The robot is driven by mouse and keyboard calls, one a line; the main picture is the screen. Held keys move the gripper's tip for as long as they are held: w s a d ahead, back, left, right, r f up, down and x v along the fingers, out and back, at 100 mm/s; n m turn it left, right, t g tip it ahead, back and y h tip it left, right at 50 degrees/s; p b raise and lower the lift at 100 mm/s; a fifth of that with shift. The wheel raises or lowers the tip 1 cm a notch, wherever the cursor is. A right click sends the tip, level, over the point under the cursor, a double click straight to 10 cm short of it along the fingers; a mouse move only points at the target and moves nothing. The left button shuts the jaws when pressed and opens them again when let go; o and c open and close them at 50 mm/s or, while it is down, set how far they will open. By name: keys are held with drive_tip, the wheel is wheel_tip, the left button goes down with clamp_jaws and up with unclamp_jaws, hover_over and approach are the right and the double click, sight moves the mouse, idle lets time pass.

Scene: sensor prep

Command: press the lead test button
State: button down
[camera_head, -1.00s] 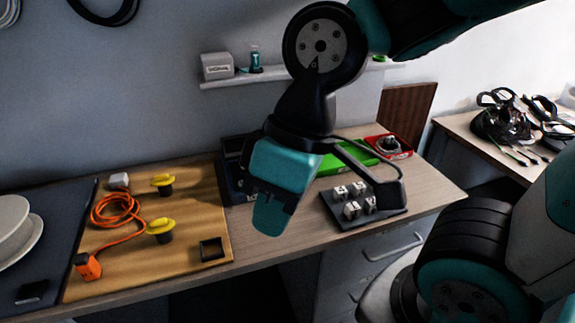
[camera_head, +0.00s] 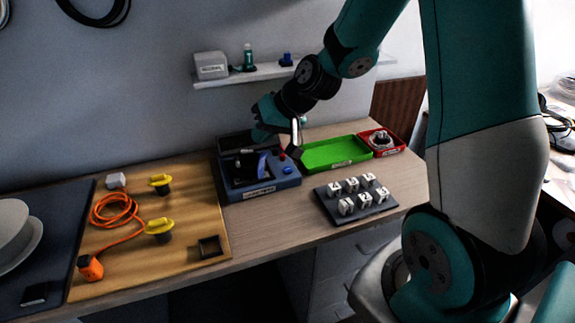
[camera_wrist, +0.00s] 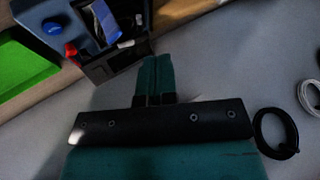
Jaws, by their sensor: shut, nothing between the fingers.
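A dark blue tester box (camera_head: 265,190) stands on the bench, with a label on its front that I cannot read. A round blue button (camera_head: 287,170) and a small red button or knob (camera_head: 283,156) sit at its right side. In the wrist view the blue button (camera_wrist: 50,27) and the red one (camera_wrist: 71,50) lie left of my fingers. I cannot read which is the lead test button. My gripper (camera_head: 260,133) is shut and empty, over the back of the box; in the wrist view its fingertips (camera_wrist: 155,62) are together, beside the box's dark back part.
A green tray (camera_head: 335,153) and a red tray (camera_head: 390,142) lie to the right, and a rack of white blocks (camera_head: 355,197) in front. A wooden board (camera_head: 190,215) with an orange cable (camera_head: 113,208) lies left. A wall shelf (camera_head: 270,72) is behind.

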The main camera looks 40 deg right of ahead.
sight(289, 169)
drive_tip(key=w+d+f+m+t+h, duration=0.1)
drive_tip(key=w+d+f+m+t, duration=0.1)
drive_tip(key=d, duration=0.8)
wheel_tip(289, 169, down, 2)
drive_tip(key=shift+w+d+f+m+h, duration=0.15)
drive_tip(key=shift+w+m+h, duration=0.25)
drive_tip(key=shift+w+m, duration=0.35)
wheel_tip(289, 169, down, 9)
drive_tip(key=b, duration=0.6)
idle(0.8)
drive_tip(key=shift+f+b, duration=0.3)
drive_tip(key=shift+b, duration=0.2)
drive_tip(key=shift+f+b, duration=0.45)
drive_tip(key=shift+f, duration=0.05)
idle(0.3)
idle(0.3)
drive_tip(key=shift+r+p, duration=0.65)
drive_tip(key=shift+r, duration=0.25)
